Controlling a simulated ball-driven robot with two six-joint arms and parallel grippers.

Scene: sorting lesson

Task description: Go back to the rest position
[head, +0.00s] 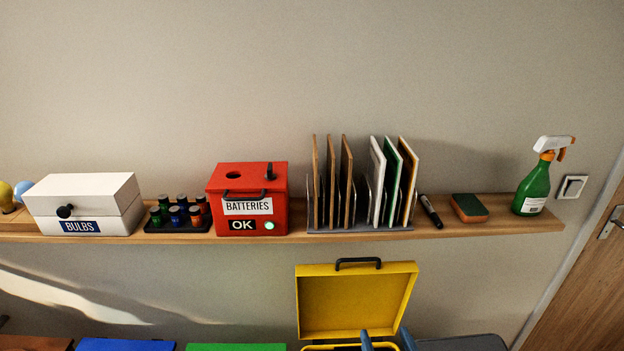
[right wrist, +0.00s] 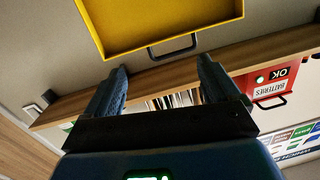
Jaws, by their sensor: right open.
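My right gripper (head: 387,341) shows at the bottom edge of the head view, with only its two blue fingertips visible. They stand apart in front of the open yellow case (head: 356,302). In the right wrist view the right gripper (right wrist: 164,78) has its fingers spread with nothing between them. The yellow case lid (right wrist: 165,22) is in the upper part of that view, beyond the fingertips. My left gripper is not seen in either view.
A wooden shelf (head: 270,237) on the wall holds a white bulbs box (head: 95,200), a red batteries box (head: 215,205), upright boards in a rack (head: 350,231), and a green spray bottle (head: 532,192). Blue (head: 125,345) and green (head: 235,347) surfaces show below. The wall above is bare.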

